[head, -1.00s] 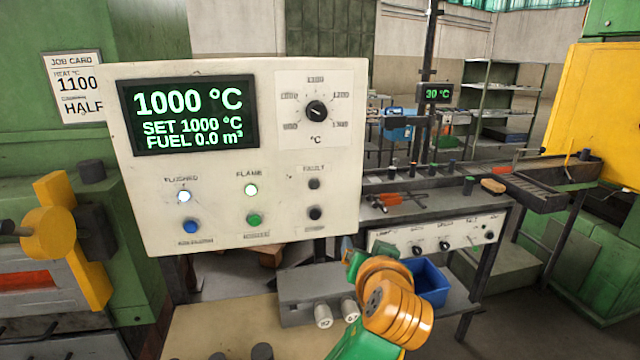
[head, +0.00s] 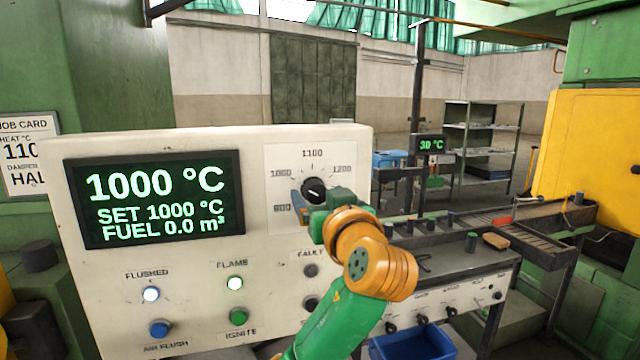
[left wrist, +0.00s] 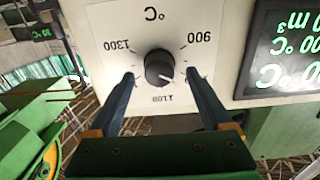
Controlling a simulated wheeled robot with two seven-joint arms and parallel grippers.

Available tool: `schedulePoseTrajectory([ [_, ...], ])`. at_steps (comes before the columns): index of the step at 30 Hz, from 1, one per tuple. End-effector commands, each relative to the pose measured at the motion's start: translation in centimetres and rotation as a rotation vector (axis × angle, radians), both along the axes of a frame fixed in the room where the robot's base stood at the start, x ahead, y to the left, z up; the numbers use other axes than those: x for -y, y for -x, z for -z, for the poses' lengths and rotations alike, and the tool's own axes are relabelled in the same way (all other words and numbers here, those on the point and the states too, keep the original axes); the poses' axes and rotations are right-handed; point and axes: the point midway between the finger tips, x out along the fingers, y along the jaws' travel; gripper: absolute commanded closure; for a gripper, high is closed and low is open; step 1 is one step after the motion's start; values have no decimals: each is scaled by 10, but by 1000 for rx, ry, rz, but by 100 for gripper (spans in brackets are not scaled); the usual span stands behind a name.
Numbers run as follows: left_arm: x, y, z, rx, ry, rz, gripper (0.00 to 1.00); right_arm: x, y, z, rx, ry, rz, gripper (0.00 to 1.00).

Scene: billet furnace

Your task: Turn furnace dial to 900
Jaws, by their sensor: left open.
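The furnace dial (head: 315,190) is a round black knob on a white scale plate at the panel's upper right. Its white pointer mark faces up-left, towards 1000. The display (head: 155,198) reads 1000 °C, SET 1000 °C and FUEL 0.0 m³. My left gripper (head: 306,200) is at the dial and partly covers its lower right. In the left wrist view the dial (left wrist: 158,66) appears upside down between the two open fingers of my left gripper (left wrist: 160,77), with a gap on each side. The right gripper is out of view.
A job card (head: 22,155) hangs at left. A workbench (head: 470,258) and blue bin (head: 412,345) stand at right.

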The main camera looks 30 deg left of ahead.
Motion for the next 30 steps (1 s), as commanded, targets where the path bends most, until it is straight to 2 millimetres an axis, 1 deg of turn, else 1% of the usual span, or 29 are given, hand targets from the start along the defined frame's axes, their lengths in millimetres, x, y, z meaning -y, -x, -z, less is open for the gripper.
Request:
schedulePoseTrajectory([
  [6,-1,-1,2,-1,0,1,17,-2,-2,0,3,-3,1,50],
  [7,-1,-1,2,-1,0,1,22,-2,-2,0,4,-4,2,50],
  [8,-1,-1,2,-1,0,1,30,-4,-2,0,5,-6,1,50],
  [9,-1,-1,1,-1,0,1,41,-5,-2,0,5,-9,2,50],
  [11,-1,-1,1,-1,0,1,57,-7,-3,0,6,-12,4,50],
  [12,-1,-1,1,-1,0,1,68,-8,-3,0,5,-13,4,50],
  [14,-1,-1,1,0,0,2,84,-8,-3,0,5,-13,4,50],
  [15,-1,-1,1,0,0,2,95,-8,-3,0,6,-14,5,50],
  [16,-1,-1,1,0,0,2,100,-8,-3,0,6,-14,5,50],
  [30,-1,-1,1,10,6,2,100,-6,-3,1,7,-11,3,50],
])
